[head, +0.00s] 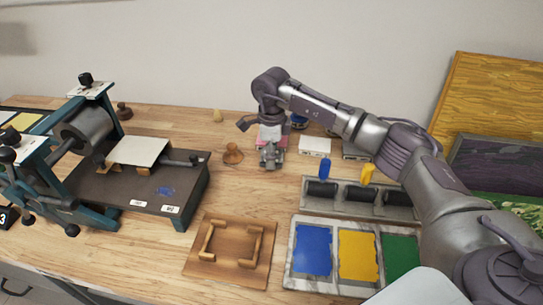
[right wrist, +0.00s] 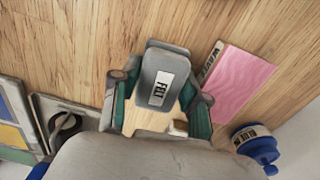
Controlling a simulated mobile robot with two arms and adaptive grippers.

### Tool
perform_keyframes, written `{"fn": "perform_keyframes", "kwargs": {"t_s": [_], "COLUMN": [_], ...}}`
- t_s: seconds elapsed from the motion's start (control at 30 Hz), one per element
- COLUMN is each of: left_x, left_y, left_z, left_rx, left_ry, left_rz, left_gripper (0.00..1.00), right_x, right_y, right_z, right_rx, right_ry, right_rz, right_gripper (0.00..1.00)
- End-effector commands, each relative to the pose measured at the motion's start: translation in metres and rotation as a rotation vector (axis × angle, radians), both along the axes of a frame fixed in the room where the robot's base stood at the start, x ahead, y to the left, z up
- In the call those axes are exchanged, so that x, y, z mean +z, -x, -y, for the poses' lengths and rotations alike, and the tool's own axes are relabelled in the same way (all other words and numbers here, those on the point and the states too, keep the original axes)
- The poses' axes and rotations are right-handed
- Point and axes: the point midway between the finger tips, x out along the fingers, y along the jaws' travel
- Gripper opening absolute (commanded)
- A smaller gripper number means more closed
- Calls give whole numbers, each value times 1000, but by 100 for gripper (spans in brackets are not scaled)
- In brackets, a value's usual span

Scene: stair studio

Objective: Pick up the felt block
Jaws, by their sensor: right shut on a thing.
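The felt block (right wrist: 160,78) is a grey block with a white label reading FELT. It sits between the two fingers of my right gripper (right wrist: 160,108), which is shut on it, in the right wrist view. In the head view my right gripper (head: 270,155) points down at the back middle of the wooden table. There the block is hard to tell apart from the grey fingers. I cannot tell whether the block touches the table. My left gripper is not in view.
A pink block (right wrist: 238,84) with a label lies close beside the gripper, and a blue-topped jar (right wrist: 258,146) is near it. A wooden knob (head: 232,153) stands to the left. A roller rack (head: 360,197) and paint tray (head: 290,262) are in front right; a press (head: 150,185) is left.

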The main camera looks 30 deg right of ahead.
Motion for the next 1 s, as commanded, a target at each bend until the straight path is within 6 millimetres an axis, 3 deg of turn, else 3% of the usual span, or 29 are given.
{"fn": "perform_keyframes", "kwargs": {"t_s": [0.17, 0.3, 0.7, 1.0], "left_x": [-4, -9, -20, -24], "left_y": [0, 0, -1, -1], "left_z": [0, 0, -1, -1], "left_rx": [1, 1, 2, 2], "left_ry": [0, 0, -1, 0], "left_rz": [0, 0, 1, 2], "left_gripper": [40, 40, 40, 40], "right_x": [15, 41, 85, 105], "right_y": [-1, -1, 73, 102], "right_z": [0, 1, -32, -44], "right_rx": [0, -1, 4, 1], "right_ry": [1, 1, 0, 0], "right_rz": [4, 7, 4, 1], "right_gripper": [10, 10, 10, 10]}}
